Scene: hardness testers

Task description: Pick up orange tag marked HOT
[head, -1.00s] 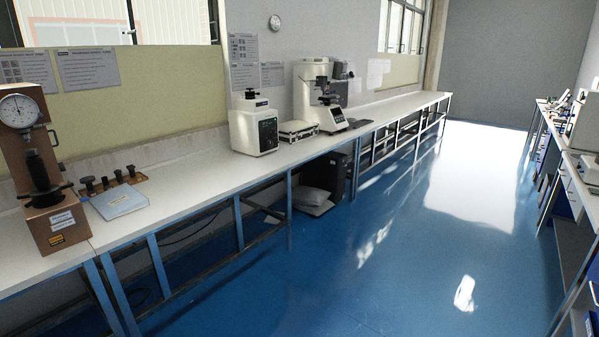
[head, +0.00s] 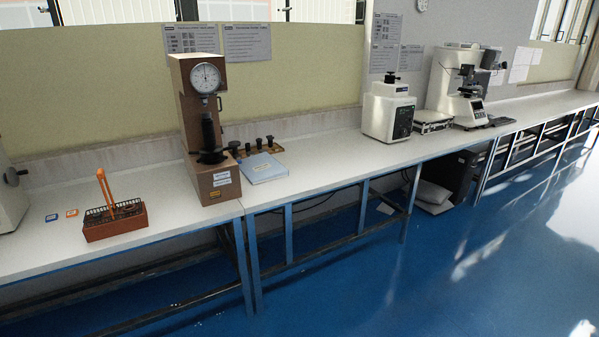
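A small orange tag (head: 72,213) lies flat on the white bench at the left, between a blue tag (head: 51,217) and a red-brown rack. Its lettering is too small to read, so I cannot tell whether it says HOT. Nothing covers it. My gripper is not in view.
The red-brown rack (head: 115,226) with an orange upright handle stands just right of the tags. A brown dial tester (head: 205,130) and a blue-white booklet (head: 262,167) are further right on the bench (head: 160,205). A pale machine (head: 10,200) is at the left edge. Blue floor is open at right.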

